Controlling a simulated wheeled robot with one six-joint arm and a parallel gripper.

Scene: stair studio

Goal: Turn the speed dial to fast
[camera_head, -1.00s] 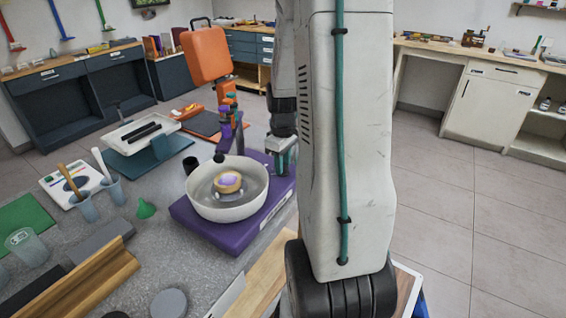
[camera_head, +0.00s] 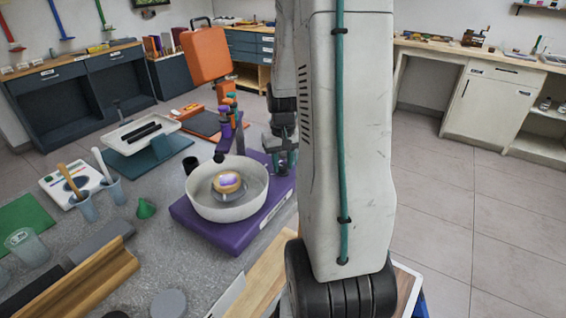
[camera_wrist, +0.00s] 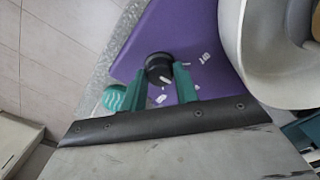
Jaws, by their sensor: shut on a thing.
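The black speed dial (camera_wrist: 158,67) sits on the purple base (camera_wrist: 150,35) of the wheel unit, close to the base's edge. White marks lie beside the dial, too small to read. My gripper (camera_wrist: 160,80) has its two green fingers on either side of the dial, closed on it. In the head view, my gripper (camera_head: 283,150) is at the right rear of the purple base (camera_head: 215,238), partly hidden by my arm; the dial is hidden there. The white basin (camera_head: 228,205) on the base holds a tan piece with a purple top (camera_head: 229,182).
Open floor (camera_head: 450,210) lies right.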

